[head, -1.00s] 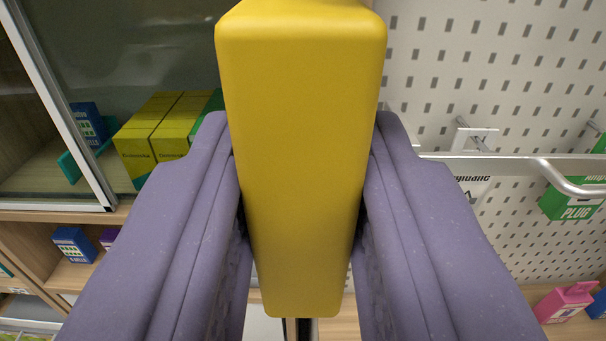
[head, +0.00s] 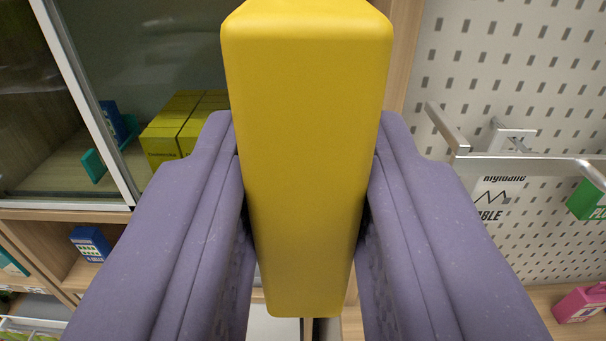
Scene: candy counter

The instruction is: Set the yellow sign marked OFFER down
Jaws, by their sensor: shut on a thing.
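The yellow sign (head: 308,160) fills the middle of the head view, seen as a plain yellow block. No OFFER lettering shows on the side facing me. My gripper (head: 305,215) has its two purple fingers pressed against the left and right sides of the sign. The sign is held upright in the picture. Its lower end hides what lies directly behind it, and I cannot see it touching any surface.
A glass-fronted cabinet (head: 125,165) at left holds yellow-green boxes (head: 185,125). A blue box (head: 91,243) sits on a shelf below. At right are a pegboard (head: 520,60) with a metal rail (head: 520,168), a green box (head: 588,200) and a pink box (head: 580,304).

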